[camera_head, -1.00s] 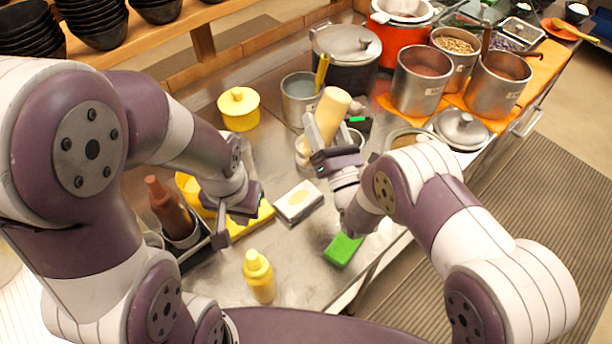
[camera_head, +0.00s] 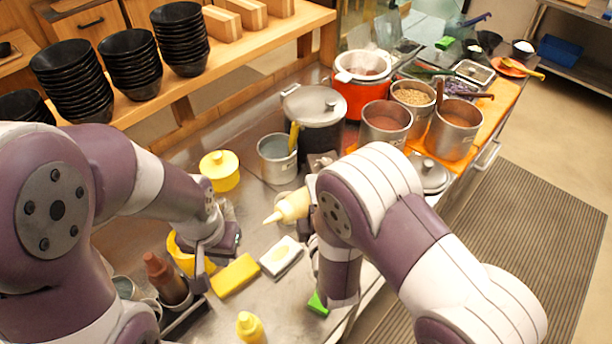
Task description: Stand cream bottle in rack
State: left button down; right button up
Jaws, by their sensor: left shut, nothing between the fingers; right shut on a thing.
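The cream bottle (camera_head: 292,207) is held by my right gripper (camera_head: 311,194) above the steel counter. It lies almost level, its nozzle pointing left and slightly down. My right arm hides most of that gripper. The rack (camera_head: 186,318) is a dark metal holder at the lower left, partly hidden by my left arm. A red-brown sauce bottle (camera_head: 163,277) stands upright at it. My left gripper (camera_head: 200,272) is shut and empty, just right of the sauce bottle and in front of a yellow container (camera_head: 184,256).
A yellow squeeze bottle (camera_head: 249,328) stands at the bottom edge. A yellow sponge (camera_head: 235,276) and a white-and-yellow block (camera_head: 282,257) lie between the arms. A yellow lidded pot (camera_head: 220,170), a steel pot (camera_head: 277,158) and a lidded dark pot (camera_head: 314,118) stand behind.

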jog(key=m+g+p, duration=0.1)
jog(key=m+p, duration=0.1)
jog(key=r+m+g+p, duration=0.1)
jog(key=m+p, duration=0.1)
jog(key=r+m+g+y+p, duration=0.1)
jog(key=m+g+p, duration=0.1)
jog(key=shift+s+d+m, duration=0.15)
jog(key=shift+d+m, duration=0.15)
jog(key=shift+d, duration=0.05)
jog(key=shift+f+m+g+y, duration=0.4)
jog(key=shift+f+m+g, duration=0.2)
jog(key=shift+m, duration=0.2)
jog(key=shift+a+f+m+g+y, duration=0.1)
jog(key=shift+f+m+g+y, duration=0.1)
jog(key=shift+m+g+y, duration=0.7)
jog(key=shift+m, duration=0.7)
pick_arm(q)
notch_tip(320, 180, up, 8)
jog(key=shift+r, duration=0.2)
pick_arm(e)
jog(key=shift+a+f, duration=0.1)
